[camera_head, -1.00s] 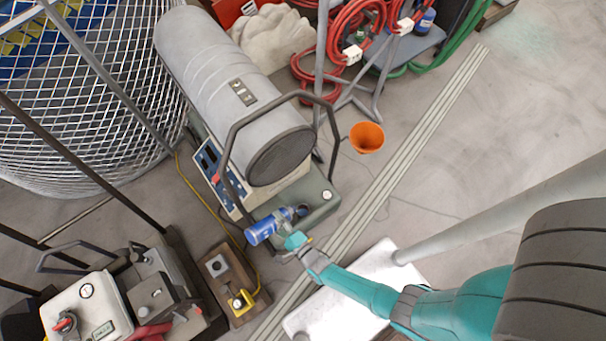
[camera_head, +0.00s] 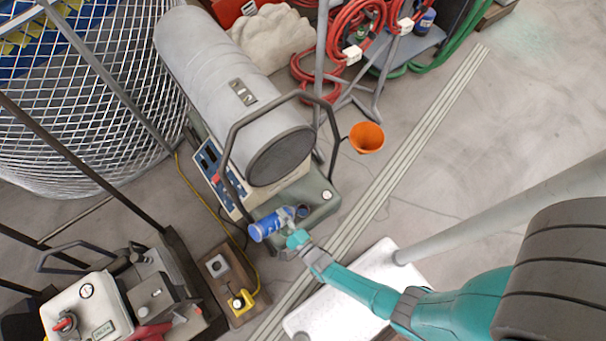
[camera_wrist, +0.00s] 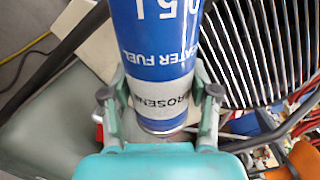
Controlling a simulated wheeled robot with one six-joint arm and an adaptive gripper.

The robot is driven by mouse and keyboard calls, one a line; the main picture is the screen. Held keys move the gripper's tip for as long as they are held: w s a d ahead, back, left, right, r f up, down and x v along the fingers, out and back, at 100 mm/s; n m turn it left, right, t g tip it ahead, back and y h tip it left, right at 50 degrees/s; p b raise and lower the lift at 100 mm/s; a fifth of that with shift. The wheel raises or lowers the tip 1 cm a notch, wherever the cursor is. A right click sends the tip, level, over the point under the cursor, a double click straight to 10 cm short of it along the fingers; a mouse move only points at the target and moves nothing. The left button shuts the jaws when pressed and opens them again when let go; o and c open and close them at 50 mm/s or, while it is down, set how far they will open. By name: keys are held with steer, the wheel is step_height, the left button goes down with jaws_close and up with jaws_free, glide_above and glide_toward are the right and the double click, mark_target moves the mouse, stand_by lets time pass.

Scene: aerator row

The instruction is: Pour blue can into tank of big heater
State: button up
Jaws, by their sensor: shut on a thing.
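The blue can (camera_head: 266,228) is held by my gripper (camera_head: 291,224) above the tank of the big heater (camera_head: 316,192). It lies tilted far over, close to horizontal, with one end to the left. In the wrist view the blue can (camera_wrist: 157,50) shows "heater fuel" lettering and a white band, and my gripper (camera_wrist: 160,108) is shut around it. The big heater (camera_head: 222,80) is a grey cylinder with a dark grille and a tubular handle. A dark round opening (camera_head: 302,211) shows on the tank beside the can. I cannot see any liquid flowing.
An orange funnel (camera_head: 366,137) stands right of the heater. The heater's bent handle (camera_head: 233,135) rises close to the can. A white-topped surface (camera_head: 350,285) lies under my arm. A control box (camera_head: 228,283) with a yellow cable stands lower left.

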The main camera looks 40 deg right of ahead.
steer(key=shift+d+f+m+b, duration=0.1)
steer(key=shift+d+m+b, duration=0.4)
steer(key=shift+m+b, duration=0.2)
steer(key=shift+d+b, duration=0.15)
steer(key=shift+b, duration=0.2)
steer(key=shift+w+d+f+m+b, duration=0.1)
steer(key=shift+d+m+b, duration=0.2)
steer(key=shift+m, duration=0.25)
steer(key=shift+w+d+f+m+b, duration=0.1)
steer(key=shift+d+m+b, duration=0.15)
steer(key=shift+m, duration=0.3)
steer(key=n, duration=0.1)
steer(key=a, duration=0.1)
steer(key=a+n, duration=0.1)
steer(key=shift+s+r+n, duration=0.25)
steer(key=shift+s+n, duration=0.05)
steer(key=shift+s, duration=0.05)
steer(key=shift+a+n, duration=0.1)
steer(key=shift+n, duration=0.2)
